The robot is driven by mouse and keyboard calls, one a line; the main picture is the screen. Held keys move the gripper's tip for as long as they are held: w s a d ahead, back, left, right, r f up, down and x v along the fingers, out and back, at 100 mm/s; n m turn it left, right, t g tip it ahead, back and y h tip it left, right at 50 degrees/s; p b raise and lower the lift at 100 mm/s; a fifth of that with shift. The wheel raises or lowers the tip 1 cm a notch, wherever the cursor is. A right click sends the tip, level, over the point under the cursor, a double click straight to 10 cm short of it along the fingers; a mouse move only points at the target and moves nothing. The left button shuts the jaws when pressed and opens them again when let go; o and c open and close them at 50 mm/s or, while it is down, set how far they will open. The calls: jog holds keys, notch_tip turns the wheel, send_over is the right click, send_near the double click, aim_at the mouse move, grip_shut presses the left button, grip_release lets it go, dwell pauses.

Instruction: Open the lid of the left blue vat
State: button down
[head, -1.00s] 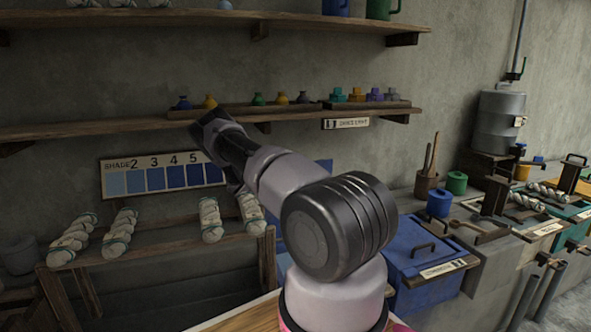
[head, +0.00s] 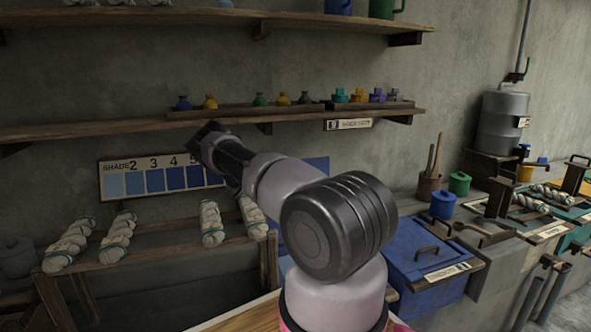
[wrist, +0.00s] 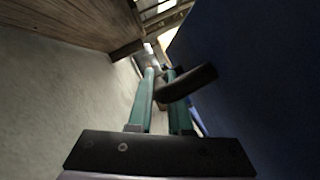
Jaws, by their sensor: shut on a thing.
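The left blue vat (head: 284,268) is mostly hidden behind my arm in the head view; only a small blue patch shows. A blue panel (head: 318,172), which looks like its lid standing raised, shows above my arm's pale link. In the wrist view the lid (wrist: 255,75) is a large dark blue face filling the right side. Its dark bar handle (wrist: 192,84) crosses between the green fingers of my gripper (wrist: 160,75), which is shut on it. The head view hides my gripper behind the arm.
A second blue vat (head: 428,268) with a closed lid and dark handle stands to the right. Left are a rack (head: 160,255) with white yarn skeins and the shade card (head: 130,184). A wall shelf (head: 80,131) with small bottles runs above my arm.

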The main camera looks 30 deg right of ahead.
jog(key=w, duration=0.1)
jog(key=w+n, duration=0.1)
jog(key=f, duration=0.1)
jog(key=shift+w+d+n+t, duration=0.3)
jog(key=shift+w+n, duration=0.1)
jog(key=c, duration=0.8)
grip_release()
jog(key=shift+r, duration=0.1)
jog(key=shift+c, duration=0.2)
jog(key=shift+h, duration=0.3)
